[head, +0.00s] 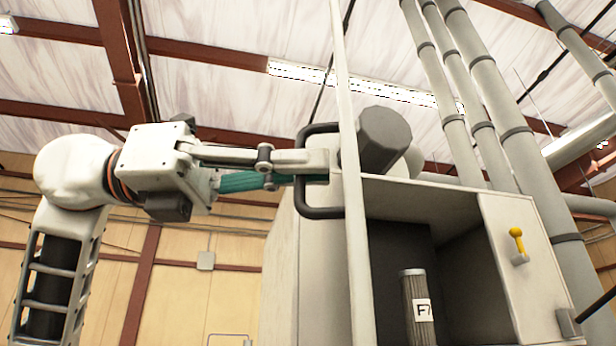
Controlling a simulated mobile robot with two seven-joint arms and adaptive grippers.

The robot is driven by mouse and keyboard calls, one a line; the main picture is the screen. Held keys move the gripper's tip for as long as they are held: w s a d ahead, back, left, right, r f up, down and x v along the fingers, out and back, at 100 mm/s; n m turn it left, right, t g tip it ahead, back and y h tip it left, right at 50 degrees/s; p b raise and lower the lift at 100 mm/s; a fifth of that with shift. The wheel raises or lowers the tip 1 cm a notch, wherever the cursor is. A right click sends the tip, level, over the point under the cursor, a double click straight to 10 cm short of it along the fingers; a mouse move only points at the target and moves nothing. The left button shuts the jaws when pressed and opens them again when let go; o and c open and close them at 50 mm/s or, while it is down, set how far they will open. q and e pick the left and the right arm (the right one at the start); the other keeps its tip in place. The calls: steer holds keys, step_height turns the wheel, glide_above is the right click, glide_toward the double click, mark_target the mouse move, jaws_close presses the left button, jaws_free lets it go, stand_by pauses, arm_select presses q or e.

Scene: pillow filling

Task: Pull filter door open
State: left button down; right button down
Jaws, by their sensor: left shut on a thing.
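The filter door (353,215) shows as a tall, pale, narrow panel, nearly edge-on, standing out from the front of the pale cabinet (520,270). The cabinet's dark inside is in view to the right of the door. A black U-shaped handle (321,212) sticks out from the door's left side. My left gripper (316,168) reaches in from the left and is shut on the handle, around its upright bar. The exact finger contact is partly hidden. My right gripper is not in view.
A cylindrical filter (413,285) with a label beginning with F stands inside the cabinet. A yellow lever (516,238) is on the right front panel. A dark grey cylinder (383,140) is behind the door's upper part. Tall grey pipes (490,90) rise behind the cabinet.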

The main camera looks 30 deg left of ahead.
arm_select(q)
steer(key=shift+r, duration=0.1)
steer(key=c, duration=2.2)
jaws_free()
steer(key=shift+a, duration=0.1)
steer(key=v, duration=1.2)
steer(key=shift+s, duration=0.1)
